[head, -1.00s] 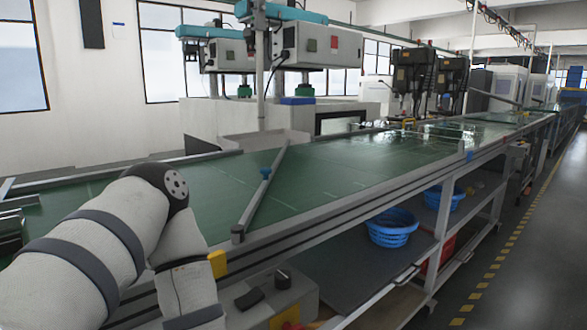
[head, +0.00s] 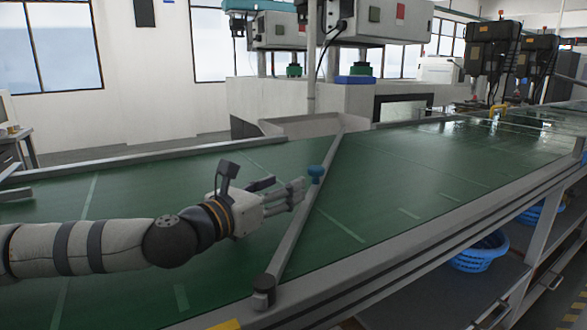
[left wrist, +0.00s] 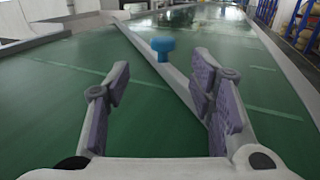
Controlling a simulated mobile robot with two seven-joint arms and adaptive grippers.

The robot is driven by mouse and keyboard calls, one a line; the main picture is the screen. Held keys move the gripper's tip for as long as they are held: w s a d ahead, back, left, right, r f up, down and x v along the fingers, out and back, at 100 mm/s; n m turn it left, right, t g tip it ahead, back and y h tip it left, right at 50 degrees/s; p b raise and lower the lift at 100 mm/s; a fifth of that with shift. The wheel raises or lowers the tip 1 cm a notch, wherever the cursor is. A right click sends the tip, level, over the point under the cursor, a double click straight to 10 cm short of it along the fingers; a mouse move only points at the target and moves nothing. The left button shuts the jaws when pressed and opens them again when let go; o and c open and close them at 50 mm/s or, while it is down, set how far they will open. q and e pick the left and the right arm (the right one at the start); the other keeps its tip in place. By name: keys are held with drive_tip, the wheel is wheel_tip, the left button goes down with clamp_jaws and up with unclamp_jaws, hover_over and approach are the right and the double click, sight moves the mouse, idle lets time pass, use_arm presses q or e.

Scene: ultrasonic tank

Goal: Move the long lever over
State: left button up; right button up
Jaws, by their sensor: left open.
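The long lever (head: 296,233) is a grey bar lying diagonally across the green conveyor, with its pivot at the near rail. A blue knob (head: 317,173) stands on it. My left gripper (head: 284,190) is open and empty just left of the lever, its fingers pointing toward the knob. In the left wrist view the lever (left wrist: 178,80) runs diagonally behind the right finger, and the blue knob (left wrist: 163,47) shows ahead, between and beyond the open fingertips (left wrist: 160,83). I cannot tell whether a finger touches the lever. My right gripper is not in view.
The green conveyor belt (head: 400,185) is otherwise clear on both sides of the lever. Metal rails edge it. A grey-white machine housing (head: 300,100) stands behind the belt. A blue basket (head: 480,254) sits on a shelf below at right.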

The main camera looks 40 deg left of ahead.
sight(312, 174)
use_arm(q)
drive_tip(key=w, duration=0.3)
drive_tip(key=w+b, duration=0.1)
drive_tip(key=w, duration=0.6)
drive_tip(key=shift+w+d+b, duration=0.25)
drive_tip(key=shift+b, duration=0.15)
drive_tip(key=shift+w+r, duration=0.1)
drive_tip(key=shift+w, duration=0.55)
use_arm(e)
drive_tip(key=shift+s+d+f+g, duration=0.1)
drive_tip(key=shift+s+f+g, duration=0.3)
drive_tip(key=shift+s+f, duration=0.8)
use_arm(q)
drive_tip(key=shift+c, duration=0.6)
clamp_jaws()
